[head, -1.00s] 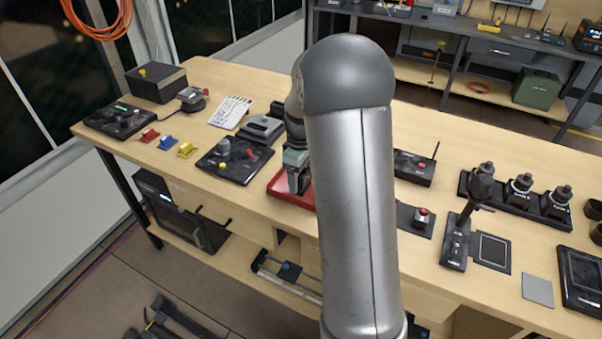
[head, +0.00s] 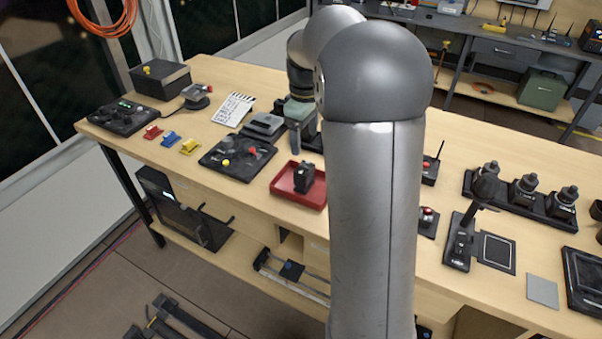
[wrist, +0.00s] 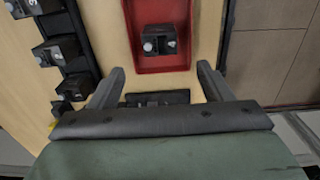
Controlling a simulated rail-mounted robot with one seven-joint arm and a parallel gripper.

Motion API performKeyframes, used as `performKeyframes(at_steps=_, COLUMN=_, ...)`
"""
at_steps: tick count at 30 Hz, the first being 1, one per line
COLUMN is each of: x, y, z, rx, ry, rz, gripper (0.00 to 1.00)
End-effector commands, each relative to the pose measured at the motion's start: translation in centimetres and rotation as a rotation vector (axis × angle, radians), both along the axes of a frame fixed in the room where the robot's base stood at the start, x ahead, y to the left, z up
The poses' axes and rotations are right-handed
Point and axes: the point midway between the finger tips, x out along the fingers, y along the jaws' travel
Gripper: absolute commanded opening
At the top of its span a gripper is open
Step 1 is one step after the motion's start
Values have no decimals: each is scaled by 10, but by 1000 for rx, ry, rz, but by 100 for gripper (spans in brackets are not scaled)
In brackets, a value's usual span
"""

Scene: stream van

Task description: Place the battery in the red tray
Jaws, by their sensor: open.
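The battery (head: 304,177) is a small black block standing inside the red tray (head: 284,191) on the wooden bench. In the wrist view the battery (wrist: 158,40) sits on the floor of the red tray (wrist: 185,62), with nothing touching it from my gripper. My gripper (head: 297,140) is above and behind the tray in the head view, partly hidden by my arm. In the wrist view the two fingers of my gripper (wrist: 160,80) are spread wide apart, with no object between them.
A black panel with coloured knobs (head: 237,158) lies left of the tray. Red, blue and yellow clips (head: 170,138) lie farther left. A black rack with several knobbed units (head: 522,190) stands at the right. Bench space in front of the black rack is partly taken by flat devices.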

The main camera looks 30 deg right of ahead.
Motion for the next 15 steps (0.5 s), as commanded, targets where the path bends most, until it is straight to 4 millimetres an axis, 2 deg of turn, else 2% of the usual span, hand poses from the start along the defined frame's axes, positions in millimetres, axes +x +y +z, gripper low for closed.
performKeyframes(at_steps=2, x=-4, y=5, z=2, rx=0, ry=-1, rz=-9, gripper=72)
performKeyframes(at_steps=5, x=-26, y=27, z=6, rx=2, ry=-7, rz=-61, gripper=72)
performKeyframes(at_steps=8, x=-71, y=66, z=6, rx=6, ry=-17, rz=-170, gripper=72)
performKeyframes(at_steps=12, x=-151, y=115, z=-9, rx=12, ry=-30, rz=-353, gripper=72)
performKeyframes(at_steps=15, x=-201, y=137, z=-26, rx=15, ry=-36, rz=-468, gripper=72)
